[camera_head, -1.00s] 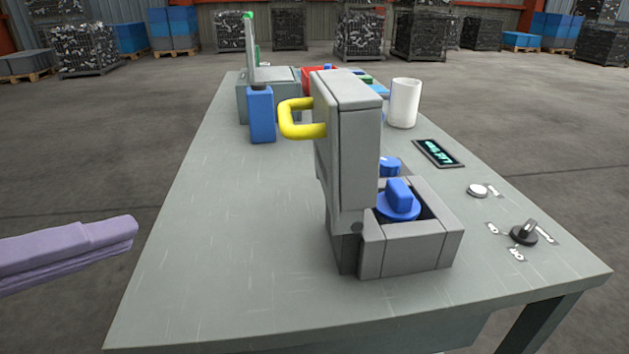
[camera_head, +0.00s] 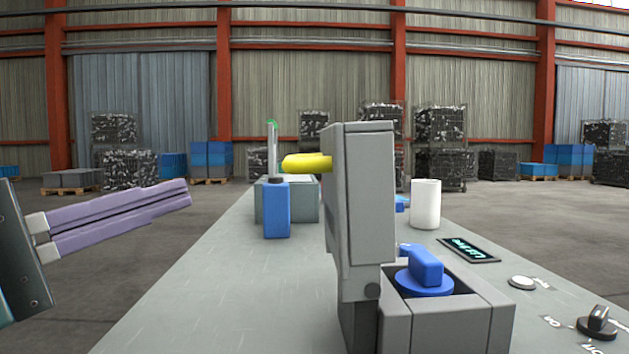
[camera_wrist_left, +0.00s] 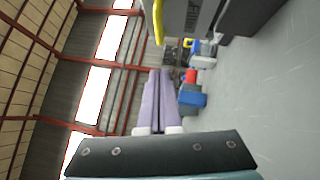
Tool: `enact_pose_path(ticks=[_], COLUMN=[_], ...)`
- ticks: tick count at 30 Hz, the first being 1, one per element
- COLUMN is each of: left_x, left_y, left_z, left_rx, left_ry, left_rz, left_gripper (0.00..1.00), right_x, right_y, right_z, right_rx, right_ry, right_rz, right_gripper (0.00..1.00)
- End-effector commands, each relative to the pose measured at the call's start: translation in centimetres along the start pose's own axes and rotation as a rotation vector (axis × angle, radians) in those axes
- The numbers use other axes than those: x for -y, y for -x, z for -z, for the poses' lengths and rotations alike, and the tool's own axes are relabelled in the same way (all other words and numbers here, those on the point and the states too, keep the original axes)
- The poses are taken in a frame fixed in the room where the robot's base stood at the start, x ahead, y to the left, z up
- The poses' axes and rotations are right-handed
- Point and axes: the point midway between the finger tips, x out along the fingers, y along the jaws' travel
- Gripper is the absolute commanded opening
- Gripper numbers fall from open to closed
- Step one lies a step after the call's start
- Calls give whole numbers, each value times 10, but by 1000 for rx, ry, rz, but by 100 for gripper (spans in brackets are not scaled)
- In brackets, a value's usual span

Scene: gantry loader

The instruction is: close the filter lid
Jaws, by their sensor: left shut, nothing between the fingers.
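The filter lid (camera_head: 363,195) is a grey slab that stands upright, open, on the left edge of the grey filter box (camera_head: 450,325). A yellow handle (camera_head: 308,164) sticks out to the left from its upper part. A blue filter part with a raised grip (camera_head: 426,272) sits inside the open box. My left gripper (camera_head: 188,192) has purple fingers, shut and empty, left of the handle and apart from it. In the left wrist view the fingers (camera_wrist_left: 160,78) lie together, and the yellow handle (camera_wrist_left: 158,22) and lid (camera_wrist_left: 183,18) show above them. My right gripper is not in view.
A blue bottle (camera_head: 277,210) stands on the table behind and left of the lid. A white cup (camera_head: 426,205), a display (camera_head: 468,249), a white button (camera_head: 522,283) and a black knob (camera_head: 598,322) are to the right. The table's left part (camera_head: 205,300) is clear.

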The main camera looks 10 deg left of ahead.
Motion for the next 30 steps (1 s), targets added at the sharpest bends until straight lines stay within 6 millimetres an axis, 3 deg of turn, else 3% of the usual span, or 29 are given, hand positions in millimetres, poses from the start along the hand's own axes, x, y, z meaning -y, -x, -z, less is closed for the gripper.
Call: enact_pose_path(ticks=[9, 15, 30], left_x=[-1, 0, 1], left_y=[-48, -66, -76], left_z=[0, -19, -28], left_rx=[1, 2, 0], left_ry=[-2, 2, -2], left_rz=[-6, -3, 2], left_gripper=[0, 0, 0], right_x=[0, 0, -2], right_y=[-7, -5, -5], right_z=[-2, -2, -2], right_rx=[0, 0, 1], right_ry=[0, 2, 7], right_rz=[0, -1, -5], right_gripper=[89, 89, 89])
